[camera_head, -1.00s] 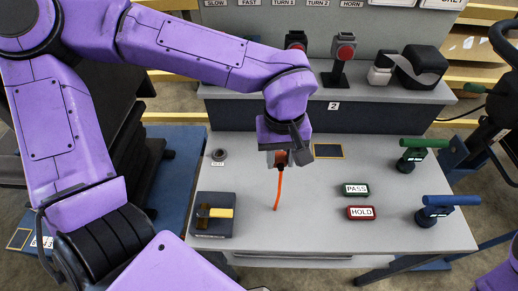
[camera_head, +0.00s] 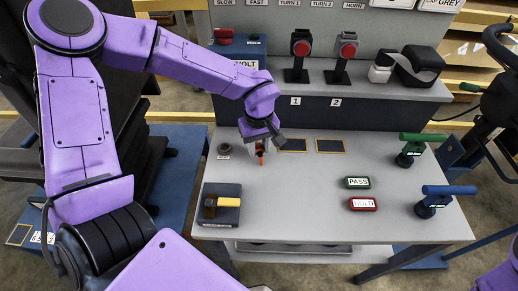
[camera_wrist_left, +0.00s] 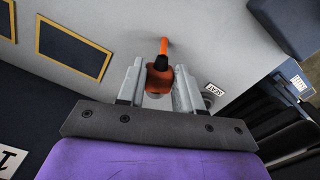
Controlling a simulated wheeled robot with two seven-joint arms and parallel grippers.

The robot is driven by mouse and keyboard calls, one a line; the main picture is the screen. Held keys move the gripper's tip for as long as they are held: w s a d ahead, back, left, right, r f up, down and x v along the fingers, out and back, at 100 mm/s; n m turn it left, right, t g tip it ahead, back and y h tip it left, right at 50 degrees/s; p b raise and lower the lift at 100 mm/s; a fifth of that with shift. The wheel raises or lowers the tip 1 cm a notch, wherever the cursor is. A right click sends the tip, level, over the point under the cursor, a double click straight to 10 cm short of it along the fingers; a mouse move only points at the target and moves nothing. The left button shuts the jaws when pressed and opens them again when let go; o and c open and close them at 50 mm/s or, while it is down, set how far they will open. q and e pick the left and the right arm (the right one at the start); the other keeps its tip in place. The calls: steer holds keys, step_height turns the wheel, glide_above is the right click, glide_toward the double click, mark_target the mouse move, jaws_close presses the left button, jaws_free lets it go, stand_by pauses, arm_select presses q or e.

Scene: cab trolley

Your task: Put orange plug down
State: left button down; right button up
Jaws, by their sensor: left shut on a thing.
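The orange plug (camera_wrist_left: 160,77) is between the fingers of my left gripper (camera_wrist_left: 160,90) in the left wrist view, with a dark band and an orange cable running away from it. In the head view, my left gripper (camera_head: 260,150) points down over the back left of the grey table (camera_head: 300,200), and a short orange piece of the plug (camera_head: 261,158) shows below it. The fingers are shut on the plug. Whether the plug touches the table is hard to tell. My right gripper is not in view.
A round socket labelled SEAT (camera_head: 224,149) is just left of the gripper. Two yellow-framed dark rectangles (camera_head: 331,146) lie to the right. A dark block with a yellow bar (camera_head: 218,205) is in front. PASS (camera_head: 357,183) and HOLD (camera_head: 363,204) plates and green (camera_head: 411,150) and blue (camera_head: 436,202) handled tools stand right.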

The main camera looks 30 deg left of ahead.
mark_target(259, 150)
arm_select(q)
steer(key=shift+s+f, duration=0.1)
steer(key=shift+f, duration=0.65)
steer(key=c, duration=0.7)
jaws_free()
steer(key=shift+f, duration=0.15)
steer(key=shift+c, duration=0.2)
step_height(259, 150, up, 12)
steer(key=p, duration=0.1)
steer(key=shift+r, duration=0.2)
